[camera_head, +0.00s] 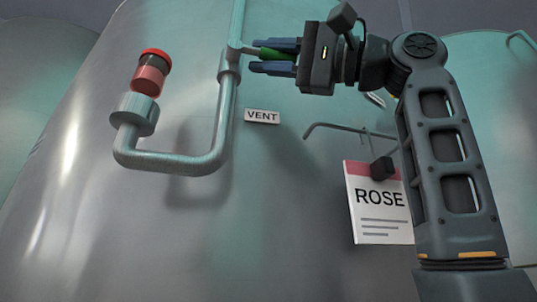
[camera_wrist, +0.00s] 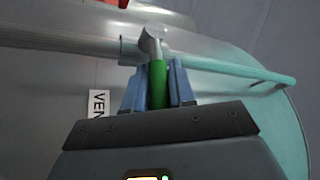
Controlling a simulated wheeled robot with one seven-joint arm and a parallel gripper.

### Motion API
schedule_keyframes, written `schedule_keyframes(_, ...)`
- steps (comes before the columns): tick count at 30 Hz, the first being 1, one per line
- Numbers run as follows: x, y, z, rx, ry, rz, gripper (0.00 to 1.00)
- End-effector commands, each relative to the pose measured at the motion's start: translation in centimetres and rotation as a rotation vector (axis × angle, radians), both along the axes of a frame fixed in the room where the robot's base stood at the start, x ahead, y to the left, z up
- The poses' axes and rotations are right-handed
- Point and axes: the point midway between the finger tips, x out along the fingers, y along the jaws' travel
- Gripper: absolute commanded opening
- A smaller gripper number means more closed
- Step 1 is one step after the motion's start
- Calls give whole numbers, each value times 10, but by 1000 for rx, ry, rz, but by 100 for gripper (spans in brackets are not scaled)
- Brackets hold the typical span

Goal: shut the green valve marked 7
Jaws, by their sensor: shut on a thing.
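The green valve handle (camera_head: 271,53) sticks out to the right from the upright pipe in the head view, roughly square to it. My gripper (camera_head: 274,57) has its two blue fingers on either side of this handle and is shut on it. In the wrist view the green handle (camera_wrist: 157,84) runs up between the fingers of my gripper (camera_wrist: 158,88) to a grey metal valve stem (camera_wrist: 150,44) at the pipe. No mark 7 can be read in either view. The fingers hide part of the handle.
A bent steel pipe (camera_head: 172,162) leads left to a red-capped fitting (camera_head: 150,72). A VENT label (camera_head: 262,117) is beside the pipe. A ROSE card (camera_head: 379,228) hangs by a thin metal rod (camera_head: 340,129). A large steel tank (camera_head: 85,200) fills the background.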

Motion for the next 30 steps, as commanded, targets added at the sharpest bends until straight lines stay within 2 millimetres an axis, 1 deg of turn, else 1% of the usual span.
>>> schedule_keyframes(1, 1, 0, -1, -1, 2, 0, 27)
schedule_keyframes(6, 1, 0, -1, -1, 2, -1, 44)
schedule_keyframes(7, 1, 0, -1, -1, 2, -1, 45)
schedule_keyframes(13, 0, 0, -1, -1, 0, 0, 45)
schedule_keyframes(16, 0, -4, -3, -1, 0, 0, 45)
schedule_keyframes(20, -3, -20, -9, 0, -1, -3, 45)
schedule_keyframes(27, -10, -56, -21, 0, 0, -1, 45)
schedule_keyframes(30, -12, -66, -24, -1, 1, -2, 45)
